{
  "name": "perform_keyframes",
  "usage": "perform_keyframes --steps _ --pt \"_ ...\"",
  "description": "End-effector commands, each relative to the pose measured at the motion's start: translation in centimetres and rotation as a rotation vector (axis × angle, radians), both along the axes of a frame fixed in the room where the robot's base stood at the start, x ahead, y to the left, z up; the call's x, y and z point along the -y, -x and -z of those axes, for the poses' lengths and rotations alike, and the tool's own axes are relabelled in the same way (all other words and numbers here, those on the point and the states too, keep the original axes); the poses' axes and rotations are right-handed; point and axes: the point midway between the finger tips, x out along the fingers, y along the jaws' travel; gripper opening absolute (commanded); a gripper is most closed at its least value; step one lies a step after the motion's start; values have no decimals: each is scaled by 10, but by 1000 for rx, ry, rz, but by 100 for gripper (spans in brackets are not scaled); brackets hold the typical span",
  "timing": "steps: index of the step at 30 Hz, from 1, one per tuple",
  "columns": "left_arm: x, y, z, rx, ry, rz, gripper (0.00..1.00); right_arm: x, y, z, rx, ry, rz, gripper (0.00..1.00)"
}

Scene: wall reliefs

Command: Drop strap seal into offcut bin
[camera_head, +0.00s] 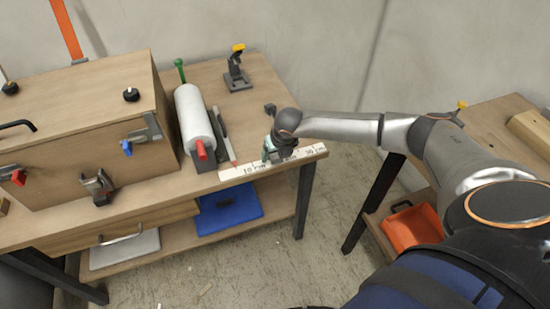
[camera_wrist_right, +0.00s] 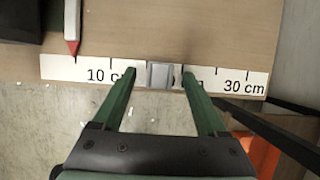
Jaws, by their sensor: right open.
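The strap seal (camera_wrist_right: 160,75), a small grey metal piece, lies on the white ruler strip (camera_wrist_right: 80,68) at the bench's front edge, in the right wrist view. My right gripper (camera_head: 271,157) is over this strip at the bench corner in the head view, hiding the seal there. In the wrist view its two green fingers are open, one on each side of the seal, with gaps between. An orange-red open bin (camera_head: 413,228), apparently the offcut bin, sits on the lower shelf of the right-hand table. My left gripper is not in view.
A white roll (camera_head: 195,120) and a red-tipped marker (camera_wrist_right: 72,30) lie left of my gripper. A wooden box (camera_head: 80,130) with clamps fills the bench's left. A floor gap separates the bench from the right-hand table (camera_head: 490,125), whose dark leg (camera_head: 372,205) stands beside the bin.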

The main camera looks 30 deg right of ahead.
Motion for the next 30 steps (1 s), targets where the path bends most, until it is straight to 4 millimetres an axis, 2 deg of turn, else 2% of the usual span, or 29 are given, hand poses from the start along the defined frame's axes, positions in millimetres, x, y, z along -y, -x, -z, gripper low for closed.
perform_keyframes --steps 3,10,30 --pt "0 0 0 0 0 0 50 0 -2 6 0 -1 -1 75" --pt "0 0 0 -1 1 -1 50 0 -2 6 1 0 -1 74" --pt "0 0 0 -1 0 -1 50 0 -2 6 0 -1 -1 0"
